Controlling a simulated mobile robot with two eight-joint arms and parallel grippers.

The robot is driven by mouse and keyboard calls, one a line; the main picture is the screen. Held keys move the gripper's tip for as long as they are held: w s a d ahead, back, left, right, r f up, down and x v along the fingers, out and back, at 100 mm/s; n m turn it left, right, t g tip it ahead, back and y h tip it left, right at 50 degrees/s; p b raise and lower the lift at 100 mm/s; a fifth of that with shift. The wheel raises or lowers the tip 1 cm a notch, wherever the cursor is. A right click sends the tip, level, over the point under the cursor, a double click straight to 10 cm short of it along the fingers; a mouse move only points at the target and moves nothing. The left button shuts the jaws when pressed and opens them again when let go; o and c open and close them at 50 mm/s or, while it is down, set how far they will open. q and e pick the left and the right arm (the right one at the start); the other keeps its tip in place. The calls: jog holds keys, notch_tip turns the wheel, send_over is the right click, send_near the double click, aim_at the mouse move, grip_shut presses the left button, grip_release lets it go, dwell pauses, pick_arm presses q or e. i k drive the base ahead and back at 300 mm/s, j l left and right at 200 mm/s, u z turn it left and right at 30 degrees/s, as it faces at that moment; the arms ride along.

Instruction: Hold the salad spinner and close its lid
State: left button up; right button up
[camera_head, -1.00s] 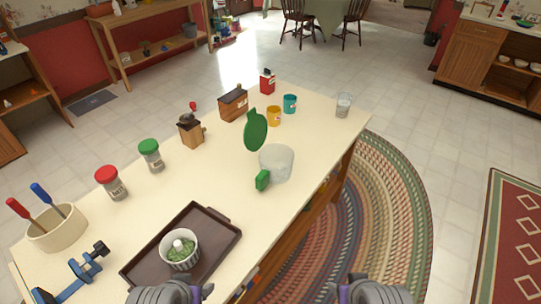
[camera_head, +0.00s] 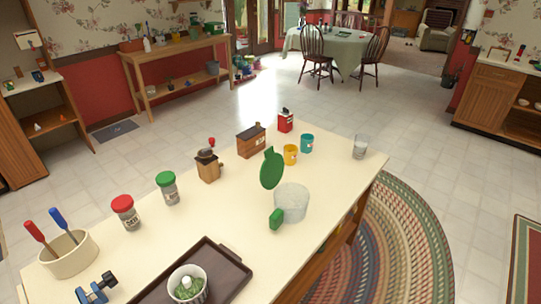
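The salad spinner stands upright near the table's right edge. It has a clear, whitish bowl (camera_head: 291,203), and its green lid (camera_head: 272,169) stands open, raised on the far left side of the rim. A green handle (camera_head: 275,219) sits on the bowl's near left side. Neither of my grippers is in view now, and nothing is seen touching the spinner.
A dark tray (camera_head: 233,278) with a ribbed bowl (camera_head: 187,286) lies at the front. Red-lidded (camera_head: 125,212) and green-lidded (camera_head: 167,188) jars, a grinder (camera_head: 207,166), a wooden box (camera_head: 251,141), yellow (camera_head: 290,154) and teal (camera_head: 307,143) cups and a glass (camera_head: 360,147) stand around. The tabletop left of the spinner is clear.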

aim_at(272, 170)
jog(key=u, duration=0.45)
jog(key=i+l+u, duration=0.1)
jog(key=l+u, duration=0.55)
jog(key=i+l+u, duration=0.1)
jog(key=l+u, duration=0.55)
jog(key=l, duration=0.65)
jog(key=k, duration=0.05)
